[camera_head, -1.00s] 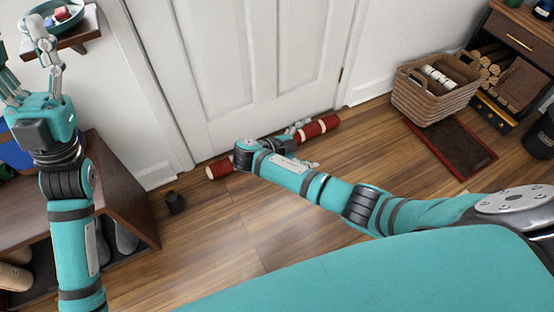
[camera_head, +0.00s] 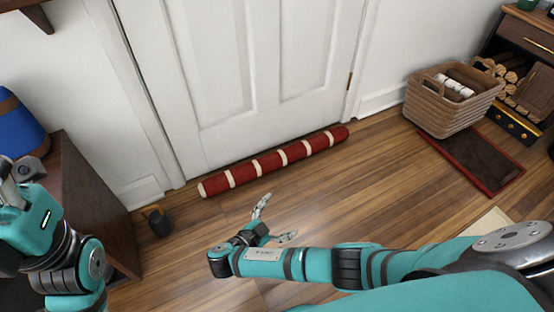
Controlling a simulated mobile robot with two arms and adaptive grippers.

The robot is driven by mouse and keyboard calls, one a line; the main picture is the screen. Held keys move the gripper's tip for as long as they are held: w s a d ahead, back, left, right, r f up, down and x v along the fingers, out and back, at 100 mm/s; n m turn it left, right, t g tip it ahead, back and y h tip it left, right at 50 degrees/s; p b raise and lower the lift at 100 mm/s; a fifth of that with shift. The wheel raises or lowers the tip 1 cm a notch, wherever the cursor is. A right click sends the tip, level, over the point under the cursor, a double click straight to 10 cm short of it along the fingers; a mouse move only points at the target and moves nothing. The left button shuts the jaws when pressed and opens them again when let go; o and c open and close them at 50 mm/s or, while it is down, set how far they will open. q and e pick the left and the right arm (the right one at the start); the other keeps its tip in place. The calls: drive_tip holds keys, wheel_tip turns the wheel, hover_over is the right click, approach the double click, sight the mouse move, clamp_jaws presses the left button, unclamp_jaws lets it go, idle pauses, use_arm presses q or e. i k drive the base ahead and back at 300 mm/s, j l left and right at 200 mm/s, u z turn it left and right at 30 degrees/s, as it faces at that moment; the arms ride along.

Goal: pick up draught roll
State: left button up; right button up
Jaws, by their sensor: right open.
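The draught roll (camera_head: 268,164) is a long red roll with cream bands. It lies on the floor along the foot of the white door (camera_head: 245,70), in full view. My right gripper (camera_head: 274,221) is open and empty. It is in front of the roll, nearer to me, with a strip of bare floor showing between them. My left gripper (camera_head: 12,185) is at the left edge of the view, partly cut off, beside a dark wooden bench. Its fingers are too unclear to tell open from shut.
A dark doorstop-like weight (camera_head: 158,221) stands on the floor left of the roll. A wicker basket (camera_head: 452,100) and a red-edged mat (camera_head: 478,160) are at the right. A dark wooden bench (camera_head: 85,200) with a blue object (camera_head: 18,120) is at the left. The middle floor is clear.

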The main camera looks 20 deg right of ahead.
sight(216, 185)
drive_tip(key=i, duration=0.85)
